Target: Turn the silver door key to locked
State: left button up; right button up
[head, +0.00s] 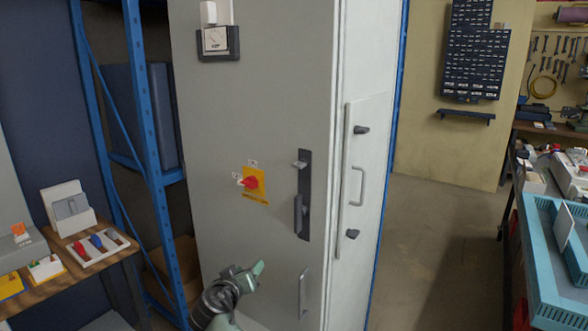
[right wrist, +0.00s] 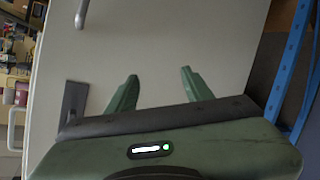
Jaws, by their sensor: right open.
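The tall grey cabinet door (head: 260,110) carries a dark lock plate (head: 305,185). A small silver piece, which looks like the door key (head: 300,164), sticks out near the top of this plate. Its exact turn angle is too small to tell. A dark lever (head: 298,214) is on the plate below it. My right gripper (head: 246,269) is open and empty, below and left of the plate and apart from the key. In the right wrist view its two fingers (right wrist: 158,90) stand apart before bare door, with part of the dark plate (right wrist: 75,101) beside them. My left gripper is out of view.
A red rotary switch (head: 250,183) on a yellow plate sits left of the lock plate. A grey pull handle (head: 303,292) is below it. A blue rack (head: 148,130) and a wooden bench (head: 65,265) stand left. Open floor (head: 440,230) lies right.

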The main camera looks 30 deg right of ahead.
jog(key=s+d+r+m+g+h, duration=0.1)
jog(key=d+r+m+h, duration=0.15)
jog(key=r, duration=0.65)
jog(key=d+r+m+h, duration=0.1)
jog(key=r+m+h, duration=0.15)
jog(key=r, duration=0.65)
jog(key=m+g+h, duration=0.2)
jog(key=m, duration=0.3)
send_near(296, 165)
jog(key=w+d, duration=0.1)
jog(key=shift+g, duration=0.3)
jog(key=p+x, duration=0.1)
jog(key=x, duration=0.2)
jog(key=p+x, duration=0.1)
jog(key=x, duration=0.3)
jog(key=shift+s+d+r, duration=0.1)
jog(key=shift+d+r, duration=0.05)
jog(key=shift+r, duration=0.1)
jog(key=shift+w+d+f, duration=0.1)
jog(key=shift+w+d, duration=0.15)
jog(key=shift+d, duration=0.3)
grip_shut()
